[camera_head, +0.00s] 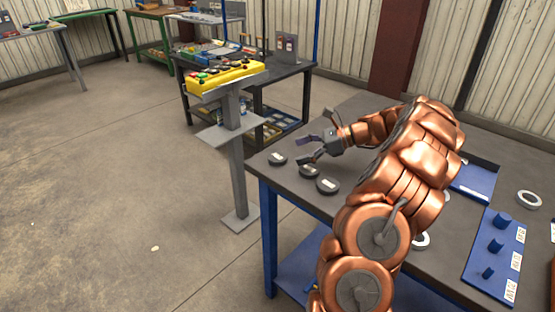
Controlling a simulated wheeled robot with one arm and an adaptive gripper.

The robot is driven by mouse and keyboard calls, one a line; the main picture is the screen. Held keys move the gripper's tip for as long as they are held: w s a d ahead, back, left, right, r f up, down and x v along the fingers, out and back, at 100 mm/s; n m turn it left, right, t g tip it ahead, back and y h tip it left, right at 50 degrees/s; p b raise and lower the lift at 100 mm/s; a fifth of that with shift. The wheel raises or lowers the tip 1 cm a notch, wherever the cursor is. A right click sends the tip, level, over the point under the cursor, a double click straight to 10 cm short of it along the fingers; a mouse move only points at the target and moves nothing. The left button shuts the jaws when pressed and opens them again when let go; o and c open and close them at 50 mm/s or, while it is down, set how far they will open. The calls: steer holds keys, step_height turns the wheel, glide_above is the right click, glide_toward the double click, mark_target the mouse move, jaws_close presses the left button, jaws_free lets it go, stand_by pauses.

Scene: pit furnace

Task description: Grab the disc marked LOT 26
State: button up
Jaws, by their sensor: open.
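Three dark discs with pale labels lie near the left corner of the dark-topped table: one at the back left (277,159), one in the middle (309,170) and one at the front right (327,185). The labels are too small to read, so I cannot tell which is LOT 26. My gripper (307,149) is open and empty, its fingers pointing left. In the picture it is just above the middle disc and right of the back-left disc. I cannot tell its height over the table.
The table (365,108) also holds a blue board with pegs (481,262), a blue tray (475,182) and a white ring (529,199). A yellow control box (225,76) on a grey stand is close to the table's left corner.

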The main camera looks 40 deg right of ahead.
mark_target(278, 156)
steer(key=shift+x, duration=2.75)
steer(key=shift+w+d+r, duration=0.1)
steer(key=shift+w, duration=0.05)
steer(key=c, duration=1.6)
steer(key=shift+o, duration=0.2)
